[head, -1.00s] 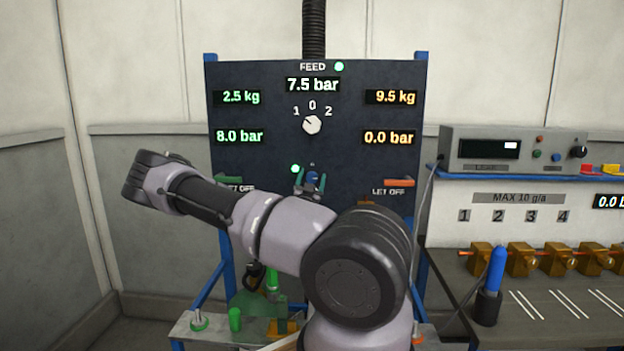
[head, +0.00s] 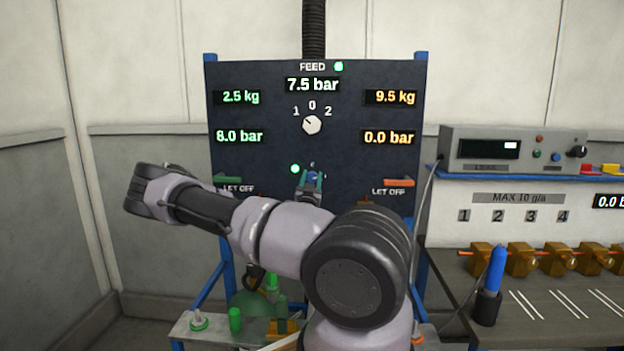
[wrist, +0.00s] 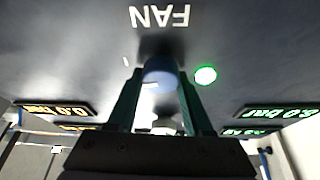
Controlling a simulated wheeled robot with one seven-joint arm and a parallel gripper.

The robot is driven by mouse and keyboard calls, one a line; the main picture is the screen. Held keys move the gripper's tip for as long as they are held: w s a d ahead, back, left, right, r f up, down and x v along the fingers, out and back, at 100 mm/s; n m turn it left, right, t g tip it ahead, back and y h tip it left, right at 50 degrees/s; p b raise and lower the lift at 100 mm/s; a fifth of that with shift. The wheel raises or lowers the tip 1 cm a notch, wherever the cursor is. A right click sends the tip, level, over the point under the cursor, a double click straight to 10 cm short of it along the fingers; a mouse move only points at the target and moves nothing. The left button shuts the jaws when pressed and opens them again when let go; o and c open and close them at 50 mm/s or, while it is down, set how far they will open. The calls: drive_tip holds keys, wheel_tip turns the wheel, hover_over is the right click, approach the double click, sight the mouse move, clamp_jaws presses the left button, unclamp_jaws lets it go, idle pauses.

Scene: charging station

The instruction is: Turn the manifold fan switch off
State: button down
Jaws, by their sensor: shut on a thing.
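The fan switch is a blue round knob (wrist: 160,76) on the dark panel, under the word FAN, which appears upside down in the wrist view. It also shows small in the head view (head: 313,177). My gripper (wrist: 158,84) has its green fingers on both sides of the knob, shut on it. In the head view my gripper (head: 312,182) is at the lower middle of the panel. A green lamp (wrist: 205,75) beside the knob is lit, and it also shows in the head view (head: 295,168). The knob's exact pointing is hard to tell.
Above is a white feed knob (head: 312,125) marked 1, 0, 2. A green handle (head: 228,180) and an orange handle (head: 398,182) flank the switch. A bench with brass blocks (head: 524,260) and a blue tool (head: 496,270) stands right.

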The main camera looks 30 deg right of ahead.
drive_tip(key=n+t+y, duration=0.1)
drive_tip(key=n, duration=0.2)
drive_tip(key=n+t+y, duration=0.1)
drive_tip(key=n, duration=0.2)
drive_tip(key=shift+n+y, duration=0.3)
drive_tip(key=shift+y, duration=0.1)
drive_tip(key=n+y, duration=0.1)
drive_tip(key=n, duration=0.1)
drive_tip(key=n+y, duration=0.1)
drive_tip(key=n, duration=0.2)
drive_tip(key=shift+a+f+t+y, duration=0.1)
drive_tip(key=shift+t+y, duration=0.3)
drive_tip(key=n+y, duration=0.2)
drive_tip(key=n, duration=0.3)
drive_tip(key=shift+w+n, duration=0.1)
drive_tip(key=shift+n, duration=0.3)
drive_tip(key=shift+a+f+n+g+y, duration=0.1)
drive_tip(key=shift+n+g+y, duration=0.3)
drive_tip(key=shift+n, duration=0.65)
drive_tip(key=shift+n+g+y, duration=0.3)
drive_tip(key=shift+n+y, duration=0.2)
drive_tip(key=shift+n, duration=0.55)
drive_tip(key=shift+c, duration=1.5)
unclamp_jaws()
